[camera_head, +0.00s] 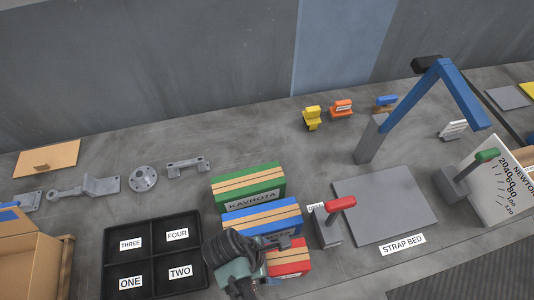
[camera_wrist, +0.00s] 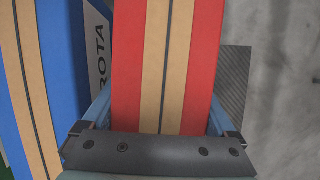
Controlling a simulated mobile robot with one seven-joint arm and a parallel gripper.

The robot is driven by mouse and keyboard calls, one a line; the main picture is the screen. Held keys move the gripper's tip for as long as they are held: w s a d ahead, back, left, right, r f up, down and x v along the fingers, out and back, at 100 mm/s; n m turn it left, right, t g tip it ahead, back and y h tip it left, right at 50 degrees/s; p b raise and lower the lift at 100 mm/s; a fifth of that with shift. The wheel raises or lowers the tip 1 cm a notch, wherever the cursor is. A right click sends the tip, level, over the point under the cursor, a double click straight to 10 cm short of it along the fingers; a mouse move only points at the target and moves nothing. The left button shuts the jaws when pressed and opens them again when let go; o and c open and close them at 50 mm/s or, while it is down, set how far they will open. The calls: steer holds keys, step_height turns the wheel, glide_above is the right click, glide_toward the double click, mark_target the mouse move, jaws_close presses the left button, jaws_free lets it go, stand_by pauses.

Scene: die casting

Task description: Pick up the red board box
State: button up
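The red board box (camera_head: 293,257) has a tan band and a white label, and stands at the near end of a row of boxes. My gripper (camera_head: 278,246) is over it and hides part of it in the head view. In the wrist view the red box (camera_wrist: 199,60) fills the middle, running between the two blue-grey fingers of my gripper (camera_wrist: 160,105). One finger lies along each side of the box, very close to it. Whether they press on it cannot be told.
The blue box (camera_head: 262,215) and green box (camera_head: 248,180) stand beside the red one. A black compartment tray (camera_head: 150,258) lies to the left. A red-handled clamp (camera_head: 329,222) and a grey strap bed plate (camera_head: 385,205) stand close on the right.

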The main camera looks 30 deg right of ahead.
jaws_close()
steer(key=shift+w+r, duration=0.1)
steer(key=shift+r, duration=0.1)
